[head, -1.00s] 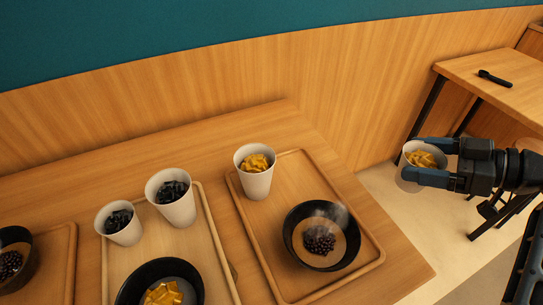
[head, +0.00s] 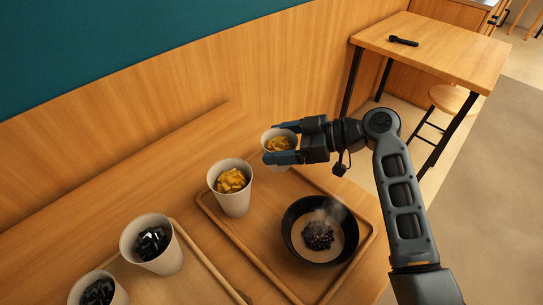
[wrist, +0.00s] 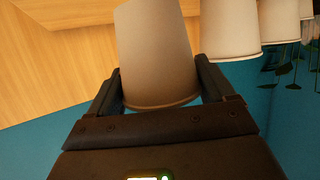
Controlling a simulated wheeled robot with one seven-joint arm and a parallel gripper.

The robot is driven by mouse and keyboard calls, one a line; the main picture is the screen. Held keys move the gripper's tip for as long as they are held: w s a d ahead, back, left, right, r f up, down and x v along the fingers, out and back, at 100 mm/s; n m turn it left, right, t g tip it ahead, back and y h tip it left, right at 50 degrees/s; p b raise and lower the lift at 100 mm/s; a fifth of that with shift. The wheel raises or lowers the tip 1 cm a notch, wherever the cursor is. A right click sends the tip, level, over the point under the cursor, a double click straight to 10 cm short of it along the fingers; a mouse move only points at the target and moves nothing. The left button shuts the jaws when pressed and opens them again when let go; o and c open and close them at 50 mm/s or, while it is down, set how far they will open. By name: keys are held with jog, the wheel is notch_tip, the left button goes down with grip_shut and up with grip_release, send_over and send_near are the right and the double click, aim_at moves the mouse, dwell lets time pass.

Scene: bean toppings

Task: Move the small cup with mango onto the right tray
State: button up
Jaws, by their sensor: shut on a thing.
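The small white cup with mango (head: 281,141) is between the fingers of my gripper (head: 273,143), which is shut on it. The cup is upright, at the back right edge of the right tray (head: 262,262). My fingers hide part of it, and I cannot tell whether its base touches the tray. The wrist view also shows the held cup (wrist: 157,52) close up between the fingers. A taller white cup with mango (head: 232,193) stands on the tray just left of the held cup. A black bowl (head: 293,243) with dark beans sits on the tray in front.
Left of it is another tray (head: 196,262) with a cup of black jelly (head: 152,246) and a smaller jelly cup (head: 97,291). The wooden wall runs close behind the table. A separate table (head: 450,55) stands at the back right.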

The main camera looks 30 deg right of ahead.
jog(key=shift+x, duration=0.85)
jog(key=shift+s+f, duration=0.1)
jog(key=shift+f, duration=2.1)
jog(key=shift+f, duration=0.15)
jog(key=o, duration=1)
jog(key=shift+r, duration=0.3)
jog(key=v, duration=1.2)
jog(key=shift+b, duration=0.3)
